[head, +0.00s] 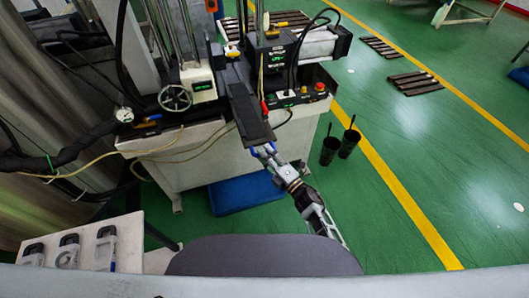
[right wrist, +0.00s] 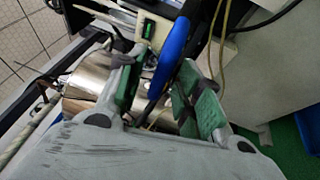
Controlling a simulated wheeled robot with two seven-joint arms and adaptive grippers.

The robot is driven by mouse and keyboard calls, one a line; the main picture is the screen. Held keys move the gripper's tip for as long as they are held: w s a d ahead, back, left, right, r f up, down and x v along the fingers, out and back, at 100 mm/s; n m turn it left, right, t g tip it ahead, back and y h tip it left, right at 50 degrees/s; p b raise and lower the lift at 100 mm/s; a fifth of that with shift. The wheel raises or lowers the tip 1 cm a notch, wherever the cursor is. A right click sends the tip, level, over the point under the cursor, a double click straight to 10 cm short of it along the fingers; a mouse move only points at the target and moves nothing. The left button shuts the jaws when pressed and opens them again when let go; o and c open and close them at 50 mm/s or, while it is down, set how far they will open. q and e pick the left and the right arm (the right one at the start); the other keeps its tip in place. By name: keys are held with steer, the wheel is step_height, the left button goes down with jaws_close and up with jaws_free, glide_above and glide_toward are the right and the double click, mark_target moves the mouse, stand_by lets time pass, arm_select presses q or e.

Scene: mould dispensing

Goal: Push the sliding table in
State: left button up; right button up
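The sliding table (head: 247,112) is a long dark slab that sticks out from the machine toward me in the head view. A blue handle (right wrist: 172,52) shows at its near end. My right gripper (head: 265,150) is at that end. In the right wrist view my right gripper (right wrist: 160,95) has its green-padded fingers apart, with the blue handle between them. The handle looks closer to the right finger; I cannot tell whether it touches. My left gripper is not in view.
The machine's white cabinet (head: 180,165) stands under the table, with a handwheel (head: 174,97) at its left. Two black buckets (head: 329,151) stand on the floor to the right. A white side table (head: 128,235) with several moulds is at lower left. Green floor is free at right.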

steer(key=shift+w+a+r, duration=0.1)
steer(key=shift+w+a, duration=0.2)
steer(key=shift+w, duration=0.05)
jaws_close()
stand_by(0.3)
